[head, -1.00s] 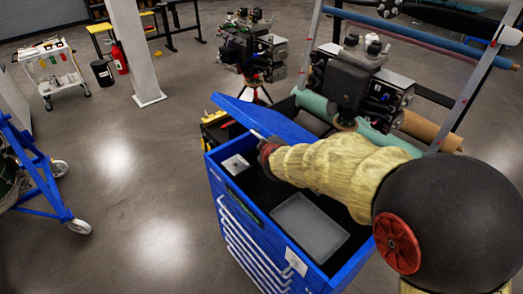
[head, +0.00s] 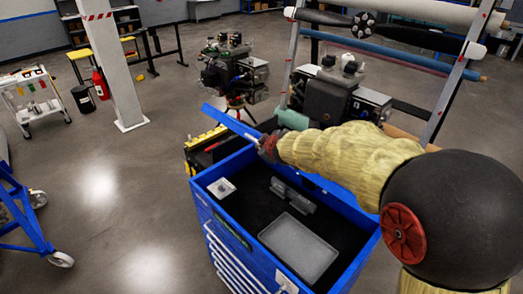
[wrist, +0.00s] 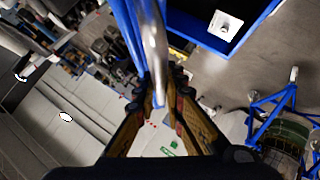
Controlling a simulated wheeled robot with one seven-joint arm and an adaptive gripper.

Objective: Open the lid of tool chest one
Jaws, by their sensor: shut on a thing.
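The blue tool chest (head: 205,222) stands in front of me with its top open. Its blue lid (head: 228,120) is raised and tilted, partly hidden behind my arm. My gripper (head: 266,148) is at the lid's edge. In the wrist view my gripper's two fingers (wrist: 160,98) are shut on a silver bar-like handle (wrist: 153,45), which runs beside the blue lid edge (wrist: 131,40). Inside the chest are a grey tray (head: 298,248), a small white item (head: 221,188) and a dark grey block (head: 292,196) on a black lining.
An engine-like unit (head: 335,100) and a rack with rolls (head: 400,50) stand behind the chest. A yellow-black case (head: 200,150) sits by its back left. A blue wheeled frame (head: 28,215) is at far left. Floor left of the chest is clear.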

